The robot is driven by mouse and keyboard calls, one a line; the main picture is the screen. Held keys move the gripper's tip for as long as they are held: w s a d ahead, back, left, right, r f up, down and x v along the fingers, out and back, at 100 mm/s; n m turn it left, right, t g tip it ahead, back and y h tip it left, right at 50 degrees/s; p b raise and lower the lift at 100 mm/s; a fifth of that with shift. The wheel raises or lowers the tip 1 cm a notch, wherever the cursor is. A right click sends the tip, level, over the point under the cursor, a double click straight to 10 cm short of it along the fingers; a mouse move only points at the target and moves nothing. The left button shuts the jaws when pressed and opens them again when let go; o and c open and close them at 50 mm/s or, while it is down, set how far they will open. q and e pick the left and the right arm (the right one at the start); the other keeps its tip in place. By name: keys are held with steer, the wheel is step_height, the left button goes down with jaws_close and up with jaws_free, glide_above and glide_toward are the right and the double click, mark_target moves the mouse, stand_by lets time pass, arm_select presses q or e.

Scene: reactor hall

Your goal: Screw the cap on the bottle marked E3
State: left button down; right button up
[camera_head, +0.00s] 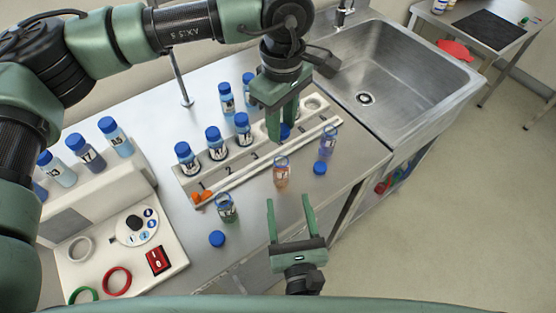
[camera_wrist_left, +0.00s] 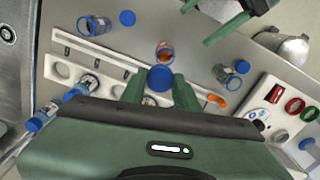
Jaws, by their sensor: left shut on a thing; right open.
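My left gripper (camera_head: 279,132) is shut on a blue cap (camera_head: 286,131) and holds it above the rack; the cap also shows in the left wrist view (camera_wrist_left: 160,78). Three uncapped bottles stand in front of the rack: one with orange liquid (camera_head: 281,173), one with green (camera_head: 227,209) and one purple-blue (camera_head: 328,143). I cannot read which is marked E3. The held cap is behind the orange bottle, apart from it. Loose blue caps lie by the green bottle (camera_head: 217,239) and the purple-blue one (camera_head: 320,168). My right gripper (camera_head: 289,200) is open and empty in front of the orange bottle.
The white rack (camera_head: 240,163) holds several blue-capped bottles, with orange pieces (camera_head: 202,196) at its left end. A device with coloured rings (camera_head: 117,281) stands at left. The sink (camera_head: 400,75) is at right. The front counter edge runs close to the loose caps.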

mark_target(282, 175)
arm_select(q)
steer(key=shift+s+r, duration=0.2)
steer(key=shift+s, duration=0.3)
steer(key=shift+s+r, duration=0.2)
steer(key=shift+s, duration=0.3)
arm_select(e)
steer(key=shift+s+r, duration=0.25)
steer(key=shift+s, duration=0.55)
arm_select(q)
steer(key=shift+w+f, duration=0.2)
steer(key=shift+w, duration=0.2)
arm_select(e)
steer(key=w, duration=0.4)
steer(key=w+a, duration=0.1)
steer(key=w, duration=0.3)
steer(key=w+a, duration=0.1)
steer(key=w, duration=0.3)
steer(key=shift+w+f, duration=0.1)
steer(key=shift+w, duration=0.1)
jaws_close()
